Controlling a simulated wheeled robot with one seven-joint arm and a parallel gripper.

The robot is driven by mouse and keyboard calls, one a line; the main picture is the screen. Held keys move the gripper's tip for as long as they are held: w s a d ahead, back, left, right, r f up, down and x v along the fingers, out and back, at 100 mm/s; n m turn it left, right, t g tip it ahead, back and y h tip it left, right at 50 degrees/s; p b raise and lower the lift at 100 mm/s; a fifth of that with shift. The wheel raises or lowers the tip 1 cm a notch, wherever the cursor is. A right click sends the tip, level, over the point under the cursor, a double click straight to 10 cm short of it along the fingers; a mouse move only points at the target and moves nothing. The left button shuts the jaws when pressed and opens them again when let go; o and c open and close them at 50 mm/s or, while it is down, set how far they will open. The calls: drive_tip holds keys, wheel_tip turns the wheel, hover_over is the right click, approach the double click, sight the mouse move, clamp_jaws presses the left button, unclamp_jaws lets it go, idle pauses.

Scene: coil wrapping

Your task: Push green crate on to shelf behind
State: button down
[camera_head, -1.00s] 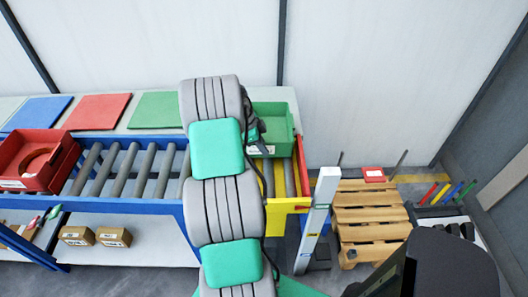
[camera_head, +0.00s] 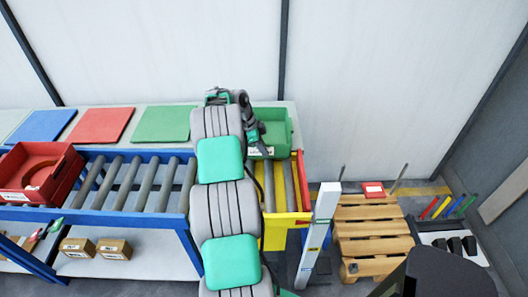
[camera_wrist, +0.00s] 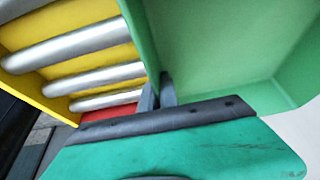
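The green crate (camera_head: 284,143) stands at the right end of the grey shelf (camera_head: 187,108), at the back of the yellow roller section. I cannot tell if all of its base is on the shelf. My gripper (camera_head: 262,148) points down at the crate's near wall, left of its middle. In the wrist view the fingers (camera_wrist: 159,94) show as two dark, close tips at that wall (camera_wrist: 140,35), and the inside (camera_wrist: 215,45) of the crate looks empty. Whether the fingers pinch the wall or only press on it is unclear.
A red crate (camera_head: 65,182) sits on the blue roller conveyor (camera_head: 125,216) at left. Blue, red and green mats lie on the shelf left of the green crate. A white post (camera_head: 316,235) and a pallet (camera_head: 370,240) stand to the right.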

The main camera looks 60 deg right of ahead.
drive_tip(key=shift+w+d+r+p, duration=0.1)
drive_tip(key=shift+w+d+p, duration=0.2)
drive_tip(key=shift+d, duration=0.1)
drive_tip(key=shift+w+d+p, duration=0.15)
drive_tip(key=shift+d+p, duration=0.15)
drive_tip(key=shift+d, duration=0.1)
drive_tip(key=shift+w+d+r+p, duration=0.15)
drive_tip(key=shift+w+d+p, duration=0.2)
drive_tip(key=shift+d+p, duration=0.4)
drive_tip(key=d+p, duration=0.1)
drive_tip(key=p, duration=0.2)
drive_tip(key=shift+w, duration=0.3)
drive_tip(key=shift+f, duration=0.2)
drive_tip(key=c, duration=1.5)
unclamp_jaws()
drive_tip(key=shift+c, duration=0.2)
drive_tip(key=shift+a+f, duration=0.1)
